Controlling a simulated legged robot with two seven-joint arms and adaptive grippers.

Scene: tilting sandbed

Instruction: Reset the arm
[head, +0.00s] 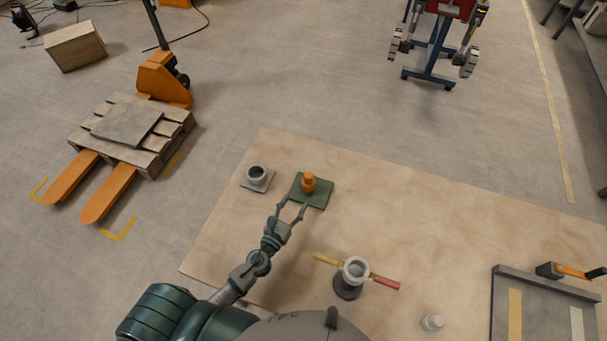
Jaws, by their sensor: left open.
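My left gripper (291,211) reaches up from the bottom left over the sandy board. Its two fingers are spread apart and nothing is held between them. An orange object (308,182) stands upright on a dark green mat (322,193) just beyond the fingertips. The gap between fingertips and orange object is small; I cannot tell whether they touch. My right gripper is not in view.
A small white item (433,321) and a grey tray (504,305) with a hammer (552,270) lie right. The board's (430,220) upper right is clear.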

